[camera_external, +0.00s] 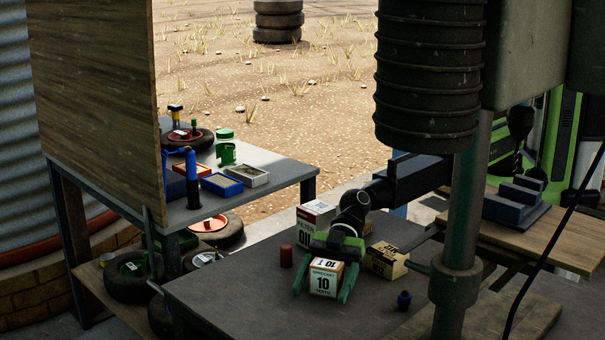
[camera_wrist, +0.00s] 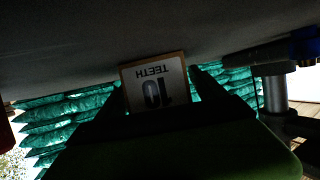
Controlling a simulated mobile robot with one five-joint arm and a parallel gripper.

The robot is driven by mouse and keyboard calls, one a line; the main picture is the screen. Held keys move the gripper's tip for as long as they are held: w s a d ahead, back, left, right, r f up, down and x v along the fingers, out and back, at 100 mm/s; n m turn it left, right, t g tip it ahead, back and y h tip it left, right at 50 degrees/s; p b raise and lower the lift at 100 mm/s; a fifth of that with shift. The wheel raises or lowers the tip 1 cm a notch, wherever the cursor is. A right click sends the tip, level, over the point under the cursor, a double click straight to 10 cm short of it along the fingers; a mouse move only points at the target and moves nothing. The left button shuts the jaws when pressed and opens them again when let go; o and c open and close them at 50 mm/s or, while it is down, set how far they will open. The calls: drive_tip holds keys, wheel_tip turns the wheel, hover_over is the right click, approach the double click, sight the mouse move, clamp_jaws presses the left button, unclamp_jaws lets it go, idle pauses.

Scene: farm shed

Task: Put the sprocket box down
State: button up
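The sprocket box (camera_external: 324,279) is a small white and tan carton marked 10 TEETH. It is upright at, or very close to, the grey table top (camera_external: 235,284); I cannot tell for sure whether it touches. My gripper (camera_external: 323,285) points down over it with one green finger on each side, closed about its sides. In the wrist view the box (camera_wrist: 154,84) shows upside down between the dark inner edges of the ribbed fingers. Its label is partly hidden by my gripper's body.
The table's front left is clear.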

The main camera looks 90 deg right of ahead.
drive_tip(key=shift+r, duration=0.1)
drive_tip(key=shift+r+p, duration=0.2)
drive_tip(key=shift+p, duration=0.1)
drive_tip(key=p+v, duration=0.2)
drive_tip(key=v, duration=0.5)
drive_tip(key=shift+s+d+p, duration=0.15)
drive_tip(key=shift+d+p, duration=0.1)
drive_tip(key=shift+p, duration=0.1)
drive_tip(key=shift+a, duration=0.1)
